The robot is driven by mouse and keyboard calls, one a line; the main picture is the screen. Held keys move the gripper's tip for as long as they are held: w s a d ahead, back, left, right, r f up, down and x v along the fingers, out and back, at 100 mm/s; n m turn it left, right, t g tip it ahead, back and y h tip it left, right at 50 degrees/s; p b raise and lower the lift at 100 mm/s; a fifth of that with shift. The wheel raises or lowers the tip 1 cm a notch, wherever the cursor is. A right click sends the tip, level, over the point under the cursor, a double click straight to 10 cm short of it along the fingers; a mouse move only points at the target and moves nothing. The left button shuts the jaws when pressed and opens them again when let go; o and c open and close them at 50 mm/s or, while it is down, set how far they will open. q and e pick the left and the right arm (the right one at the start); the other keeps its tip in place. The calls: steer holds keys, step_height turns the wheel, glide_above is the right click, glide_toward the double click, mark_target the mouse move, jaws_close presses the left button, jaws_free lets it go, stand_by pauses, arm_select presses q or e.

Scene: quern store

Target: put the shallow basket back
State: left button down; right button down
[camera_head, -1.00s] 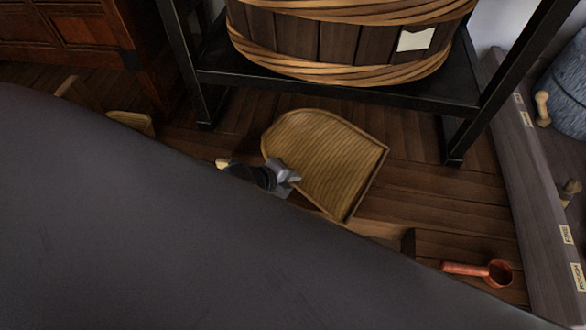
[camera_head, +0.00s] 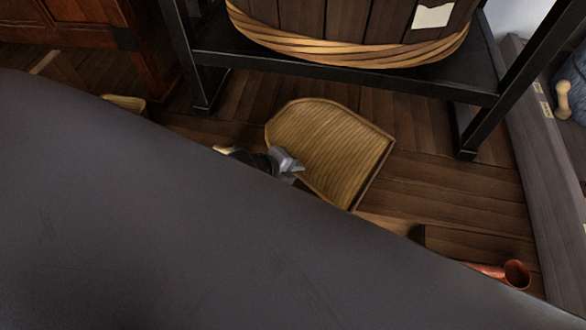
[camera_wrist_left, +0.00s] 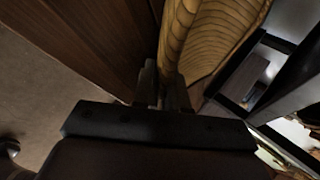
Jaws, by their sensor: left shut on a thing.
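The shallow basket (camera_head: 335,150) is a tan, ribbed, woven tray with one rounded end and a raised rim. In the head view it is in the middle, in front of the black stand. My left gripper (camera_head: 297,170) is shut on its near left rim. In the left wrist view the basket (camera_wrist_left: 208,35) rises beyond the fingers of my left gripper (camera_wrist_left: 163,85), which meet its edge. A large dark grey shape covers the lower left of the head view and hides most of my left arm. My right gripper is not in view.
A black stand (camera_head: 345,80) holds a wooden tub (camera_head: 345,25) bound with woven bands. A wooden cabinet (camera_head: 75,35) stands at the upper left. A copper scoop (camera_head: 516,273) lies at the lower right, partly hidden. A grey beam (camera_head: 545,170) runs along the right. Dark floorboards show between.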

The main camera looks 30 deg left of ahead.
arm_select(q)
steer(key=shift+f, duration=0.1)
steer(key=c, duration=1.2)
jaws_free()
steer(key=shift+o, duration=0.2)
